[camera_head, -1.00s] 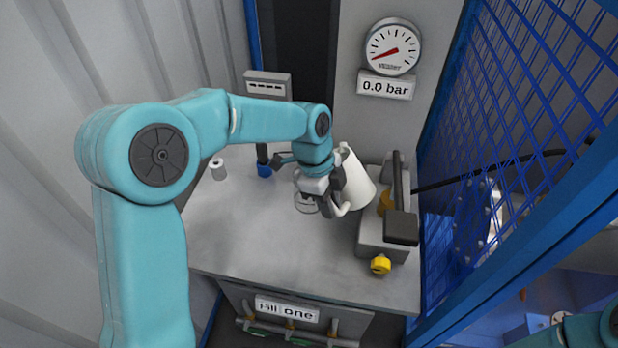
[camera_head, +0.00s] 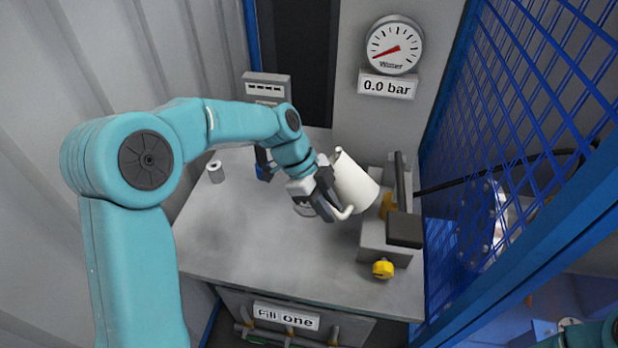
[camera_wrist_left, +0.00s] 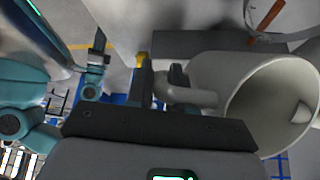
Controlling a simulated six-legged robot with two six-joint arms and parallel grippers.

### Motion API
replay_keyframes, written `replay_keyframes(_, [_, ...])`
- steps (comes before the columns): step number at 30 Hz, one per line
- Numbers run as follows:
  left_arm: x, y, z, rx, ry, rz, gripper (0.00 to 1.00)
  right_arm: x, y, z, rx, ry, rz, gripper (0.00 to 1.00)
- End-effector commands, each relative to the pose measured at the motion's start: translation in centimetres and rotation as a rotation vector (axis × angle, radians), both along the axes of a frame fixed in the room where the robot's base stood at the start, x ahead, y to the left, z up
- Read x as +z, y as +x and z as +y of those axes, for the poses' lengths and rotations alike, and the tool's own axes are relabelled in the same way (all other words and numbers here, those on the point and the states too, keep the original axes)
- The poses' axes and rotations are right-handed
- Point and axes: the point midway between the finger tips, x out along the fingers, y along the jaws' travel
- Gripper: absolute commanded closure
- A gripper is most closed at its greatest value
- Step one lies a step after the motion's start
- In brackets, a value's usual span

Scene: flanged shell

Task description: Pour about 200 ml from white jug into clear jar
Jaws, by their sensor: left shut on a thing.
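The white jug (camera_head: 356,184) is held tilted above the right part of the grey bench, next to the grey block. My left gripper (camera_head: 332,203) is shut on its handle, which curves out below the jaws. In the left wrist view the jug (camera_wrist_left: 215,75) is at the right, with its open mouth facing the camera and handle towards the jaws (camera_wrist_left: 155,85). No stream of liquid is visible. A pale rounded edge shows under my left gripper; I cannot tell whether it is the clear jar. My right gripper is out of view.
The grey block (camera_head: 373,238) with a dark lever (camera_head: 404,229) and a yellow knob (camera_head: 383,268) stands right of the jug. Blue mesh (camera_head: 500,130) bounds the right side. The bench's front left is clear.

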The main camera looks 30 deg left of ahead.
Motion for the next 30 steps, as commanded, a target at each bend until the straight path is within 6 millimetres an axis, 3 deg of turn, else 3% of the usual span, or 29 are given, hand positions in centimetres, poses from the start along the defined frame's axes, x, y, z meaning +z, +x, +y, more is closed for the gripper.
replay_keyframes(30, [0.88,-0.05,0.17,-0.006,-0.124,-0.004,1.00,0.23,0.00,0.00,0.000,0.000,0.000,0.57])
